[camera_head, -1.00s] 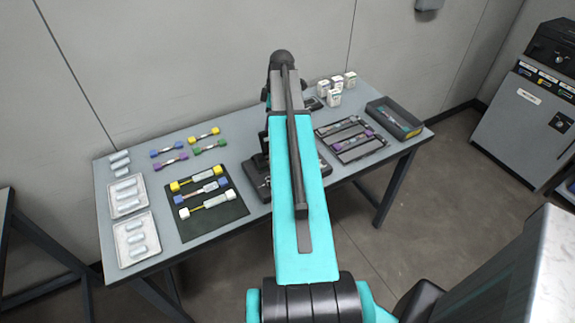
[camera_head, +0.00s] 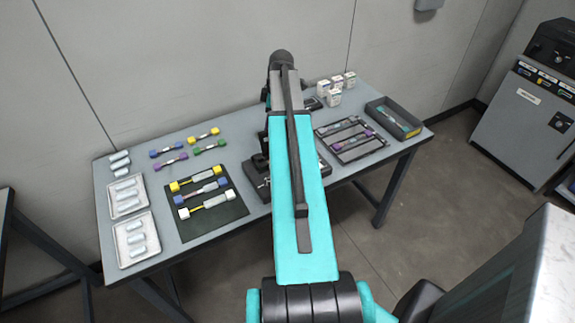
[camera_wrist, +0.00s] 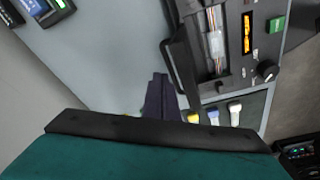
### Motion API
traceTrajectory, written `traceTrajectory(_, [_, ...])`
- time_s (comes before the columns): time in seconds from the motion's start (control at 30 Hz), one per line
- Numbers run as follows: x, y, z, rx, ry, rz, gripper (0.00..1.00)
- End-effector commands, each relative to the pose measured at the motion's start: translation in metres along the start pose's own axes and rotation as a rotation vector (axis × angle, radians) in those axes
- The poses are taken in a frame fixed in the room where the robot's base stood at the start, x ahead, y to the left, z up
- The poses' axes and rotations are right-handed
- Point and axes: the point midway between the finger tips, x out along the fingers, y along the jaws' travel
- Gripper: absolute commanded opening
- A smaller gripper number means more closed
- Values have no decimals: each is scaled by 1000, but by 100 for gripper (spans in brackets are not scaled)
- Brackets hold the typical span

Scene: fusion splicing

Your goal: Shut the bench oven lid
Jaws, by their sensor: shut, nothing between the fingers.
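In the wrist view the bench oven (camera_wrist: 235,75) is a dark unit with an orange display, a green button and a round knob. A clear sleeve with a thin strand (camera_wrist: 215,35) lies in its long slot. A dark raised panel along the slot's left side looks like the oven lid (camera_wrist: 182,60), standing open. My gripper (camera_wrist: 160,80) is shut and empty, just left of this panel; I cannot tell whether they touch. In the head view my arm hides the gripper and most of the dark equipment at mid-table.
The table (camera_head: 130,262) carries a dark mat (camera_head: 232,210) with several coloured connectors, sleeve trays (camera_head: 118,246) at left, a dark rack (camera_head: 350,157), white boxes (camera_head: 334,98) and a black bin (camera_head: 410,134) at right. Another dark device (camera_wrist: 38,10) shows at the wrist view's top left.

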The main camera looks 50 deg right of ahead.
Motion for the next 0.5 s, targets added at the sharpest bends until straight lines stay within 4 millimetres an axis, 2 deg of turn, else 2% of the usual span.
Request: traceTrajectory(0.5, [10,0,2,0,0,-1,0])
